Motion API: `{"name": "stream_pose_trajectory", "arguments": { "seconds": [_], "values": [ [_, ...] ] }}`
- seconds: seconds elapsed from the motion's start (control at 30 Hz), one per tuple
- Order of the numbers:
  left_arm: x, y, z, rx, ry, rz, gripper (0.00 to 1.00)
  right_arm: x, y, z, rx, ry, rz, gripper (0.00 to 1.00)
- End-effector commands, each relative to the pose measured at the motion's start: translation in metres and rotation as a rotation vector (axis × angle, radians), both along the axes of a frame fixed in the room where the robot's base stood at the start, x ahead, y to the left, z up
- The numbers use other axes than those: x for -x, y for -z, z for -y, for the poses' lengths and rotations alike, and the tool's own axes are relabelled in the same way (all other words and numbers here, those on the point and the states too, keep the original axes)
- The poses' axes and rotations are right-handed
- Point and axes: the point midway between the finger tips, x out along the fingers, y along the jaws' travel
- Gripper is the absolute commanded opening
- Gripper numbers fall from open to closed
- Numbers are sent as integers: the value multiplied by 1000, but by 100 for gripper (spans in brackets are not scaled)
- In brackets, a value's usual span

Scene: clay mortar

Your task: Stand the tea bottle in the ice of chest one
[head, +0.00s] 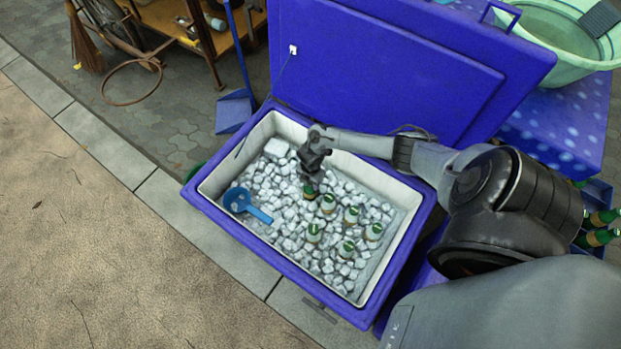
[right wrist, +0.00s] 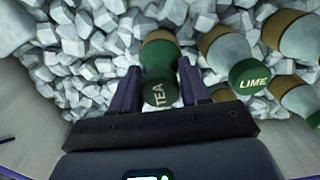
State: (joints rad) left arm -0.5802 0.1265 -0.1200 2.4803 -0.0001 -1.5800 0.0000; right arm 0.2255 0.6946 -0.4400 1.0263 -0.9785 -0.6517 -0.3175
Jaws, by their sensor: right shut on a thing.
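In the head view my right gripper (head: 312,172) reaches down into the open blue chest (head: 232,235), over the white ice (head: 285,205). The tea bottle's green top (head: 309,191) shows just under it. Its lower end is against the ice; how deep it sits I cannot tell. My left gripper is not in view.
Several green-capped bottles stand in the ice close by, including a lime bottle (right wrist: 250,77). A blue scoop (head: 246,204) lies on the ice at left. The raised lid (head: 390,60) stands behind. More bottles (head: 598,228) lie at far right.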

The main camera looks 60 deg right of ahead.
Motion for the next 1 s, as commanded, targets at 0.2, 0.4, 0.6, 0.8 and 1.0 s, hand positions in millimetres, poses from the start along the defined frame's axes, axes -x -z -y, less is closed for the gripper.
{"name": "stream_pose_trajectory", "arguments": {
  "seconds": [0.2, 0.4, 0.6, 0.8, 1.0],
  "values": [
    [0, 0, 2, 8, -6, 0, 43, 0, 0, 0, 0, 0, 1, 15],
    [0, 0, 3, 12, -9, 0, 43, 0, 1, 1, 1, 0, 0, 15],
    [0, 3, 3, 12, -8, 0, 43, 0, 4, 0, 1, 0, 0, 15],
    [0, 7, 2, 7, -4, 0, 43, 0, 8, 1, 1, 0, 0, 15],
    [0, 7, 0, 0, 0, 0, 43, 0, 9, 1, 1, 0, 0, 58]
  ]
}}
